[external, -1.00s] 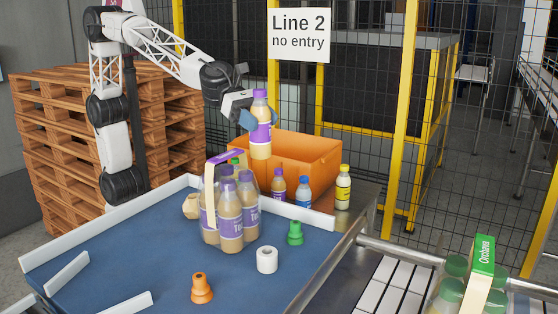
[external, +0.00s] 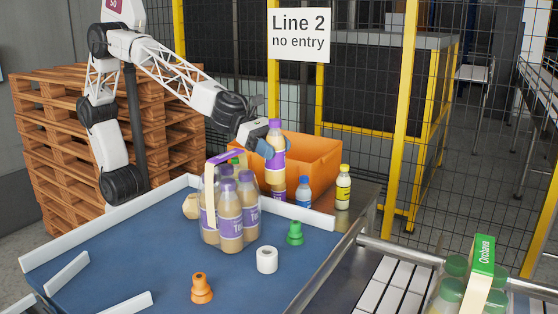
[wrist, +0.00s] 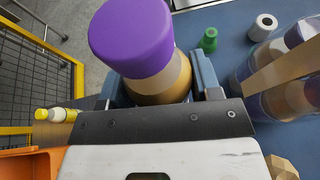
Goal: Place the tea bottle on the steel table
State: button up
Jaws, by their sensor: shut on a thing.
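The tea bottle (external: 276,160), tan with a purple cap and purple label, is upright in my gripper (external: 270,146). In the wrist view its purple cap (wrist: 132,32) fills the upper middle, between the blue fingers. My gripper is shut on it in front of the orange crate. A similar purple-labelled bottle (external: 278,194) stands on the steel table (external: 358,208), mostly hidden behind the held bottle. Whether the held bottle touches it or the table cannot be told.
A blue-capped bottle (external: 303,192) and a yellow bottle (external: 343,188) stand on the steel table near the orange crate (external: 312,158). A several-bottle carrier pack (external: 229,215), a green fitting (external: 295,233), a white roll (external: 267,260) and an orange fitting (external: 201,289) are on the blue surface (external: 150,250).

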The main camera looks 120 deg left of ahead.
aim_at(284, 166)
jog(key=w+a+f, duration=0.1)
jog(key=a+f, duration=0.2)
jog(key=f, duration=0.6)
jog(key=w+a+f+n+y, duration=0.1)
jog(key=a+f, duration=0.2)
jog(key=f, duration=0.6)
jog(key=shift+f, duration=0.35)
jog(key=shift+r, duration=0.1)
